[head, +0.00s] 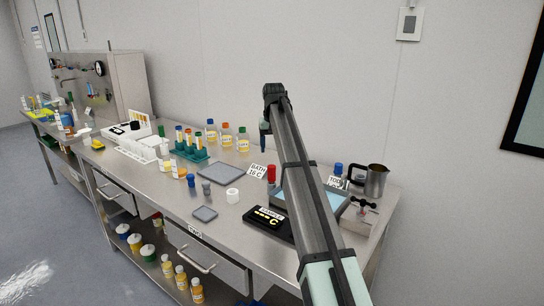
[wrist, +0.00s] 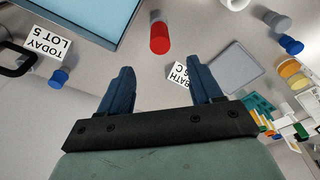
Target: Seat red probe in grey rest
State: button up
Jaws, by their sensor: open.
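A red cylinder (head: 271,174), which looks like the red probe, stands on the steel bench left of the blue-topped bath. It also shows in the wrist view (wrist: 159,37), upper middle, beyond my fingertips and apart from them. My gripper (wrist: 162,76) is open with nothing between its two blue fingers. In the head view it hangs above the back of the bench (head: 265,138), with the fingers small and partly hidden by the arm. A small grey cylinder (head: 206,187) and a small grey pad (head: 205,213) stand to the left; I cannot tell which, if either, is the grey rest.
The bath (head: 320,198) is partly behind my arm. A larger grey tray (head: 220,172) and tube rack (head: 191,154) lie left. Bare bench surrounds the small pad.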

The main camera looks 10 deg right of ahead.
jog(key=shift+s+r, duration=0.15)
jog(key=shift+r, duration=0.7)
